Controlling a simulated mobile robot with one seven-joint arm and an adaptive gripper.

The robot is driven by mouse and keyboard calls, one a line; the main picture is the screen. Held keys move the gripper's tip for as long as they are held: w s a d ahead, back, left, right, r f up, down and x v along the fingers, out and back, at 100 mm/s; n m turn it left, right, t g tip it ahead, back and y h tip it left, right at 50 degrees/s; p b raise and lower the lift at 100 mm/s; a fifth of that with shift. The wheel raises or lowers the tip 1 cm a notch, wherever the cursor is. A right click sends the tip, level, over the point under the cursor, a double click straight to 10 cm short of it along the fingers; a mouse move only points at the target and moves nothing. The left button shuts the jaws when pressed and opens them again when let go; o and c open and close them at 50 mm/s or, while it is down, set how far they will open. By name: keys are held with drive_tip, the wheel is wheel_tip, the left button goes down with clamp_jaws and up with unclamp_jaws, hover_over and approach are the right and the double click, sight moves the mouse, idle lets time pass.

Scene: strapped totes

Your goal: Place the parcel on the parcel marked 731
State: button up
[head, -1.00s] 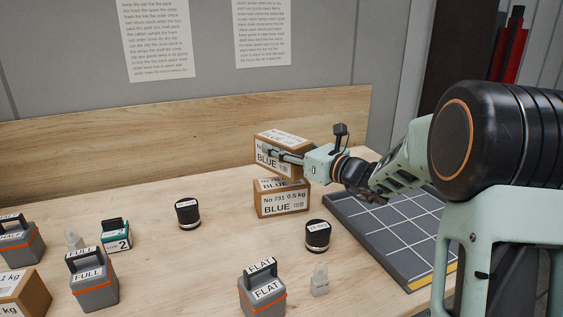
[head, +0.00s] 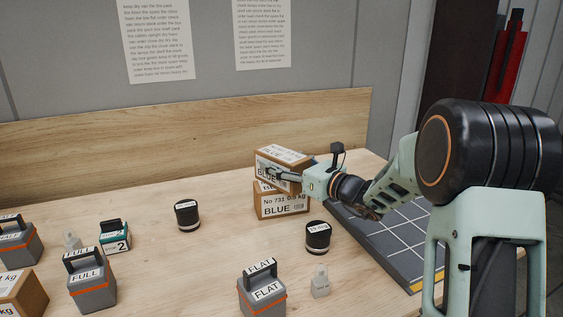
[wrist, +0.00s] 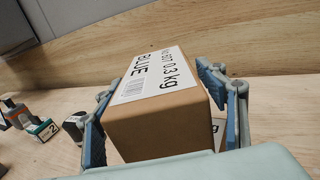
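The upper parcel (head: 285,155), a brown box with a white label reading BLUE and 0.3 kg, sits on top of the parcel marked No 731 (head: 284,204). They look in contact, roughly lined up. The upper parcel fills the middle of the wrist view (wrist: 160,125). My gripper (head: 277,174) is around it, one finger on each side. In the wrist view the fingers (wrist: 155,105) are spread, with narrow gaps beside the box. The lower parcel is mostly hidden in that view.
A black-lidded jar (head: 318,236) stands just right of the parcels, near a dark gridded mat (head: 400,240). Another jar (head: 187,215), a teal tote (head: 115,236), grey totes marked FULL (head: 92,285) and FLAT (head: 262,292) stand left and front. A wooden backboard (head: 180,145) rises behind.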

sight(303, 168)
drive_tip(key=shift+r, duration=0.25)
drive_tip(key=v, duration=1.2)
drive_tip(key=shift+p, duration=0.4)
